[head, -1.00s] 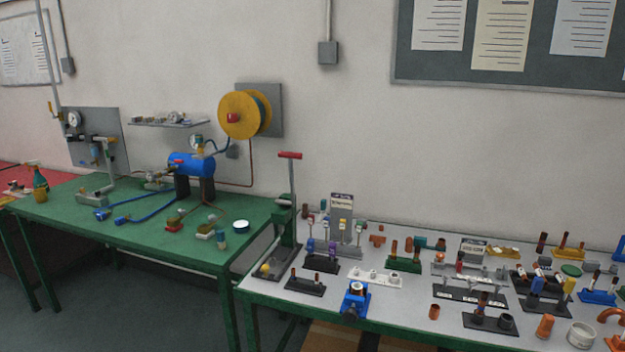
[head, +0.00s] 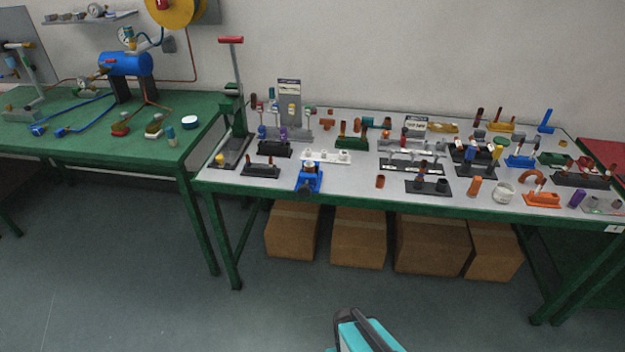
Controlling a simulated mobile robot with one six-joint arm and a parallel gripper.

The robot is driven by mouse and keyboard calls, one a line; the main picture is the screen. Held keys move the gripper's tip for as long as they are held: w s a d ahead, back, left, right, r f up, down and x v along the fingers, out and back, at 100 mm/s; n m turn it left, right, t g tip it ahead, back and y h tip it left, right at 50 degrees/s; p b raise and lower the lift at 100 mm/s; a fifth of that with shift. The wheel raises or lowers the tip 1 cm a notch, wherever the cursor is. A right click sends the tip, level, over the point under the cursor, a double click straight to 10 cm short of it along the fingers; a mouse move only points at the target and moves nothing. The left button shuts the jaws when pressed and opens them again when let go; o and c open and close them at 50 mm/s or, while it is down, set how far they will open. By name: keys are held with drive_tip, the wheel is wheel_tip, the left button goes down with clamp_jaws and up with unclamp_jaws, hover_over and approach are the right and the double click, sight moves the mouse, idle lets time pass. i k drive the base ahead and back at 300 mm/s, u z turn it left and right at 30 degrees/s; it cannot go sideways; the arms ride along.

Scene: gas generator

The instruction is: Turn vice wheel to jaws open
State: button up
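A small blue vice (head: 309,181) stands at the front edge of the grey-topped table, left of the table's middle. A copper-coloured piece seems to sit at its top. The vice's wheel and the gap between its jaws are too small to make out. A teal and dark grey part at the bottom edge of the head view seems to be my own arm. My gripper's fingers cannot be made out, and this part is well short of the table and apart from the vice.
The grey-topped table (head: 355,182) holds several pipe fittings and stands. A tall press with a red handle (head: 231,40) stands left of the vice. Cardboard boxes (head: 358,238) lie under the table. A green table (head: 90,157) is at the left. The floor (head: 270,305) in front is clear.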

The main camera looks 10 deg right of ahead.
sight(303, 190)
drive_tip(key=u, duration=0.25)
drive_tip(key=k, duration=0.4)
drive_tip(key=z, duration=1.1)
drive_tip(key=i, duration=0.95)
drive_tip(key=u, duration=0.75)
